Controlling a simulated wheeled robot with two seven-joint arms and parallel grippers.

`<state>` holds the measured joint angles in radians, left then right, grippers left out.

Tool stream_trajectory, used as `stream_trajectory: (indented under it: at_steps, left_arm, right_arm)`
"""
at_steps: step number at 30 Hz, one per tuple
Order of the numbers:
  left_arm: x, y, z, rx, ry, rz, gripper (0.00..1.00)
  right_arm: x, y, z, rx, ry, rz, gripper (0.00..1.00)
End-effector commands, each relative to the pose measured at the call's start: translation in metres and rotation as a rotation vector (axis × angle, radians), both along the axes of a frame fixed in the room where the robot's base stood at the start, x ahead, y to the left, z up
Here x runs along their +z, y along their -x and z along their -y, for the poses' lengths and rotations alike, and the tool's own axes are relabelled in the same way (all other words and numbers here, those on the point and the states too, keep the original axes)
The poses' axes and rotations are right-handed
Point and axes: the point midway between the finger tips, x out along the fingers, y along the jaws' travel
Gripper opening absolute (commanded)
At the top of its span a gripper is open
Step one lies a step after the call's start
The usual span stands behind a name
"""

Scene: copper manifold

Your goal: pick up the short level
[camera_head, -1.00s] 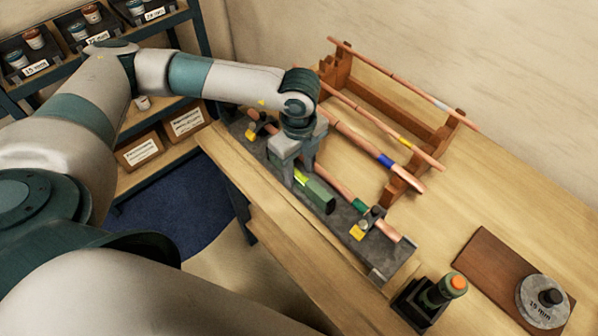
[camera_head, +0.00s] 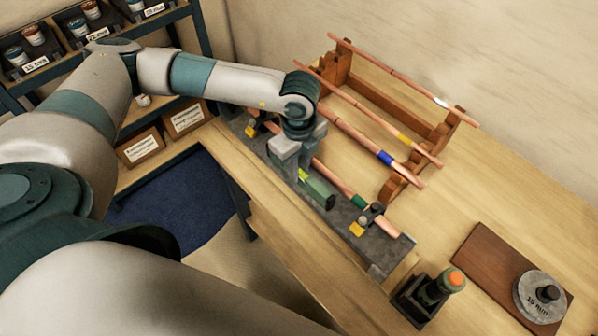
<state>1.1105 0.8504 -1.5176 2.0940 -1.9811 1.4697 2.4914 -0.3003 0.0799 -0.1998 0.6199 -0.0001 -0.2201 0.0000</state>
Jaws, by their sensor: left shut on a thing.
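The short level (camera_head: 319,191) is a small green block with a dark end, over the grey bench fixture (camera_head: 385,253). My left gripper (camera_head: 303,172) points down from above and is shut on the level near its upper left end. The gripper hides part of the level. I cannot tell whether the level touches the fixture or the copper pipe (camera_head: 343,181) beside it. My right gripper is not in view.
A wooden rack (camera_head: 366,92) holds several copper pipes behind the fixture. A dark holder with an orange-topped green item (camera_head: 440,287) stands at the front. A brown board (camera_head: 490,262) carries a round 15 mm weight-like piece (camera_head: 527,299). Bare bench lies between the rack and board.

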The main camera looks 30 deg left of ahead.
Motion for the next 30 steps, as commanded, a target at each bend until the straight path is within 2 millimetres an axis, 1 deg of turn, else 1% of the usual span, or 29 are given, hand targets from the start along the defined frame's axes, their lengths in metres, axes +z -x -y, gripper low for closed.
stream_trajectory:
  at_steps: [5, 10, 13, 17, 18, 24, 30]
  left_arm:
    - [0.001, 0.0, 0.0, 0.0, 0.0, 0.001, 0.0]
    - [0.008, -0.001, 0.0, 0.0, 0.001, 0.001, 0.0]
    - [0.018, -0.001, 0.001, -0.002, 0.001, 0.003, 0.0]
    - [0.038, -0.001, 0.001, -0.003, 0.002, 0.006, 0.0]
    - [0.042, 0.001, 0.011, -0.006, 0.004, 0.003, 0.0]
    - [0.065, 0.009, 0.05, -0.009, 0.004, 0.005, 0.0]
    - [0.088, 0.017, 0.084, -0.006, 0.003, 0.002, 0.0]
  right_arm:
    - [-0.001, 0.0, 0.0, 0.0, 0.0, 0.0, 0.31]
    - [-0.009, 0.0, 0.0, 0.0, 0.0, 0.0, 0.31]
    - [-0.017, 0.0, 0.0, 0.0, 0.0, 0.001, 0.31]
    - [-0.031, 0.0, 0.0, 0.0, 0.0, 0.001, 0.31]
    - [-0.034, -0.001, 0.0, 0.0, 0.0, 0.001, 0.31]
    - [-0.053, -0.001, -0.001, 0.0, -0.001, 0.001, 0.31]
    - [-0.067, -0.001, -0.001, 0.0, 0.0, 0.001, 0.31]
